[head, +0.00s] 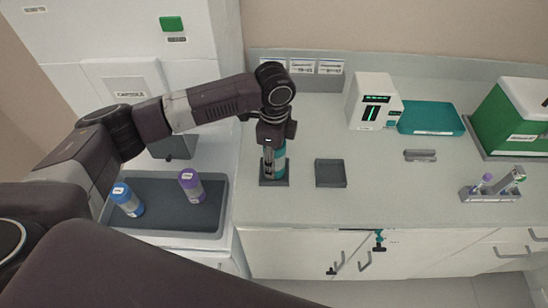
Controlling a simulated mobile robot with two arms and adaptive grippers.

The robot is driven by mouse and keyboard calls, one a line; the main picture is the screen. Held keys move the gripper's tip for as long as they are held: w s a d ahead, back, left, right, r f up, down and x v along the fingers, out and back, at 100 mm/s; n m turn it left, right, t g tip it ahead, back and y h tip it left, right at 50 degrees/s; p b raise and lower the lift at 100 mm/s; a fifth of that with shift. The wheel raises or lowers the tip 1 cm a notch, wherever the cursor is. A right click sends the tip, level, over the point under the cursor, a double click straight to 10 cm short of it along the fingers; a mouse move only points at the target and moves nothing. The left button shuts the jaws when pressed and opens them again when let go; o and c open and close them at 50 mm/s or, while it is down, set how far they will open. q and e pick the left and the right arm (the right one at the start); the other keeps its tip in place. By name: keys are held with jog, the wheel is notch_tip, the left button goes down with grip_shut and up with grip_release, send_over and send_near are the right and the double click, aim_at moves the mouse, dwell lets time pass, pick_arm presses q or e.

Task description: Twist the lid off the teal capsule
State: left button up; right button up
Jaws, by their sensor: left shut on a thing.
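The teal capsule (280,165) stands upright in a small dark square holder (275,183) near the left end of the counter. My left gripper (269,165) points down over it and is shut on it, with its fingers around the upper part. The lid is hidden by the gripper, so I cannot tell how it sits on the capsule. My right gripper is not in the head view.
An empty dark square tray (330,173) sits just right of the holder. A white device (374,101), teal case (430,117) and green box (512,112) stand further right.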

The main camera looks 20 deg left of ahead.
pick_arm(q)
jog(key=shift+f, duration=0.15)
jog(key=o, duration=1.4)
notch_tip(320, 180, up, 12)
jog(key=shift+s+f, duration=0.1)
dwell(0.4)
